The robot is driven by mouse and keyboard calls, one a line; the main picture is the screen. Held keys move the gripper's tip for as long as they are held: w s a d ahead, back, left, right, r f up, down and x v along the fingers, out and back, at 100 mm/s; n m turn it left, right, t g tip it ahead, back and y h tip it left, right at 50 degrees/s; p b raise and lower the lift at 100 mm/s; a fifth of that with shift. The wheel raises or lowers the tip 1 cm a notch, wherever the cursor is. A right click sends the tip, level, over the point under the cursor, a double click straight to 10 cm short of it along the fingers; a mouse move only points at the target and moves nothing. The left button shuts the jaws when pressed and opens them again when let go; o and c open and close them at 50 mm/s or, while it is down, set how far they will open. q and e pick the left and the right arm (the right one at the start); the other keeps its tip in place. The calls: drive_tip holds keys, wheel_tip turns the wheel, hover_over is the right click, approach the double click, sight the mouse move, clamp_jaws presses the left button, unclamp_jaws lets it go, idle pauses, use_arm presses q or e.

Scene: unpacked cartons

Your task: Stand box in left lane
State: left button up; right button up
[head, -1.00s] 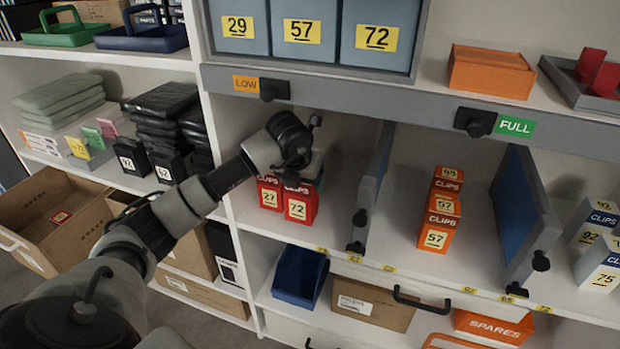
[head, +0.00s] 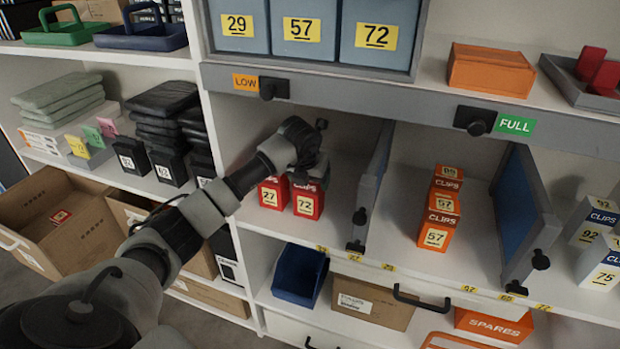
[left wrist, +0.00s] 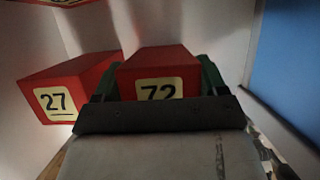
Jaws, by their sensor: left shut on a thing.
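A red box labelled 72 (head: 307,204) stands upright in the left lane, on the shelf floor (head: 283,226). My left gripper (head: 311,176) is at its top. In the left wrist view the gripper's green fingers are on both sides of this red box (left wrist: 158,64), and it is shut on it. Another red box, labelled 27 (head: 271,195), stands close by on the left; it also shows in the left wrist view (left wrist: 62,88), slightly apart. Whether the held box touches the shelf is hard to tell. My right gripper is not in view.
A blue-faced divider (head: 372,187) bounds the lane on the right. A second divider (head: 522,215) and white boxes (head: 600,262) stand further right. A grey rail (head: 400,98) runs above.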

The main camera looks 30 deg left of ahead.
use_arm(q)
drive_tip(key=o, duration=1.1)
drive_tip(key=shift+c, duration=0.2)
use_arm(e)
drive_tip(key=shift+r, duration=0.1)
use_arm(q)
drive_tip(key=v, duration=0.5)
drive_tip(key=shift+s+r+p, duration=0.1)
drive_tip(key=shift+r+p, duration=0.2)
drive_tip(key=shift+r, duration=0.05)
drive_tip(key=s, duration=0.3)
drive_tip(key=shift+s+d+f, duration=0.25)
drive_tip(key=shift+d+f, duration=0.1)
drive_tip(key=shift+d, duration=0.05)
drive_tip(key=s+d, duration=0.2)
drive_tip(key=s, duration=0.6)
drive_tip(key=shift+b, duration=0.45)
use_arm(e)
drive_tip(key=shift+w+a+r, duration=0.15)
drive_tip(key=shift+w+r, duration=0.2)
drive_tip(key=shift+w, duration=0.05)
